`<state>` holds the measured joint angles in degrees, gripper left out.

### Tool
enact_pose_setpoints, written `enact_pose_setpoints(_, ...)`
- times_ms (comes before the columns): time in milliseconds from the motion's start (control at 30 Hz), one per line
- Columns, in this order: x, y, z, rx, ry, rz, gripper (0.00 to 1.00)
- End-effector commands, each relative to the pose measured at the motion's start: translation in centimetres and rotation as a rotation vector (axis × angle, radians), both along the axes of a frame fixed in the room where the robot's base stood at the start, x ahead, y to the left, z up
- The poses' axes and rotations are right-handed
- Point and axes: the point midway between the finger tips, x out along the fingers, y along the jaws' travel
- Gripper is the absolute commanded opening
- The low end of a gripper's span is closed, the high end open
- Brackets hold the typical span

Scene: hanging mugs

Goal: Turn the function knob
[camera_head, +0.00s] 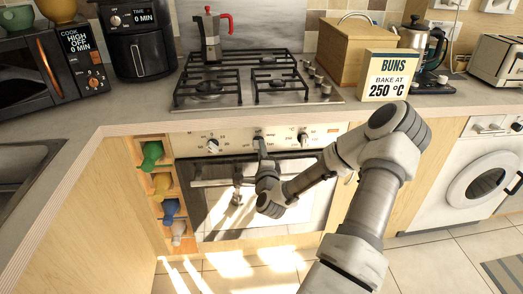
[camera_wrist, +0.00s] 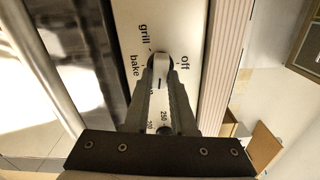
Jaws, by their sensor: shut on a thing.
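The function knob (camera_wrist: 161,66) shows in the wrist view as a pale bar on a dark round base, with the labels "off", "grill" and "bake" around it. My gripper (camera_wrist: 163,76) has its two fingers on either side of the bar and is shut on it. I cannot tell for sure which label the knob points to. In the head view my gripper (camera_head: 261,150) reaches the middle of the oven's control panel (camera_head: 235,139) and mostly hides this knob.
Other knobs sit on the panel at left (camera_head: 212,145) and right (camera_head: 302,138). The oven door handle (camera_head: 215,182) runs just below. A sign (camera_head: 389,76) on the counter reads "BUNS BAKE AT 250 °C". The gas hob (camera_head: 255,83) is above.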

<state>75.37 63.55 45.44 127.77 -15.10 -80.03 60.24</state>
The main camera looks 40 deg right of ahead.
Motion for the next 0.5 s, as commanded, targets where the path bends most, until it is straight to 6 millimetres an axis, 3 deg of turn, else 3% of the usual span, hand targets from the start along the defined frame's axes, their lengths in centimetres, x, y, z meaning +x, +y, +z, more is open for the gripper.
enact_pose_setpoints(500,0.11,0.02,0.03,0.27,-0.17,0.001,0.0)
